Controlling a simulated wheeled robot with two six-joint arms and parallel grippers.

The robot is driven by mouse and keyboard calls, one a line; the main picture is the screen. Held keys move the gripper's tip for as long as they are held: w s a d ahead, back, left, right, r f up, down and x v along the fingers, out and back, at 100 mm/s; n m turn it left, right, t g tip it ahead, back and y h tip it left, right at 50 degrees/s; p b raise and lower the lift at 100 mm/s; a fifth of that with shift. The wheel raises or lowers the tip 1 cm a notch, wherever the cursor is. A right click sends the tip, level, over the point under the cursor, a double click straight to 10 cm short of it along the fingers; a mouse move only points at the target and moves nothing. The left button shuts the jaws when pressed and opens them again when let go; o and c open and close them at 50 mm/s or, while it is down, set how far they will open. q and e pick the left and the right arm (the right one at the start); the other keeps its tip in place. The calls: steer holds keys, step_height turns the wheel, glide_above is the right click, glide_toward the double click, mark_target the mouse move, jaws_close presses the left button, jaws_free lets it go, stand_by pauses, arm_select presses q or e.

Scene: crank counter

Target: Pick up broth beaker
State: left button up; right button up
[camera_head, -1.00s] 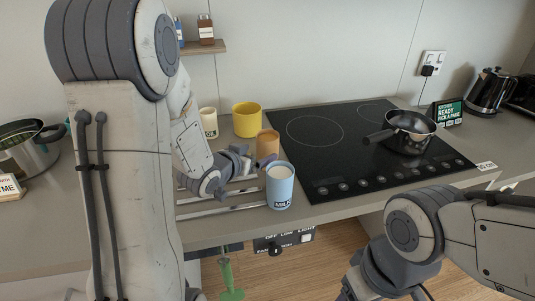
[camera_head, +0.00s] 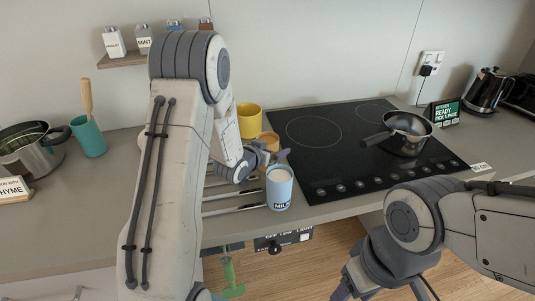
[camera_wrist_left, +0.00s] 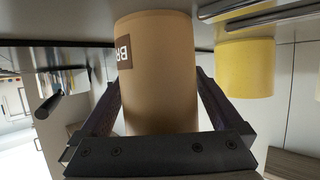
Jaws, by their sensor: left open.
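The tan broth beaker (camera_head: 269,139) stands on the counter behind the blue milk beaker (camera_head: 279,187), partly hidden by my left gripper (camera_head: 272,160). In the left wrist view the broth beaker (camera_wrist_left: 158,75) fills the middle, with part of a dark label reading "BR". My left gripper (camera_wrist_left: 158,108) is open, with one finger on each side of the beaker. I cannot tell whether the fingers touch it. My right gripper (camera_head: 347,287) is at the bottom edge, partly cut off, away from the beakers.
A yellow container (camera_head: 250,122) stands close behind the broth beaker and also shows in the left wrist view (camera_wrist_left: 245,68). The black hob (camera_head: 335,160) with a pan (camera_head: 408,132) lies to the right. Metal rails (camera_head: 232,209) lie at the counter's front.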

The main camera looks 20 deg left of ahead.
mark_target(272, 134)
arm_select(q)
jaws_close()
steer(key=shift+r, duration=0.2)
steer(key=shift+r, duration=4.8)
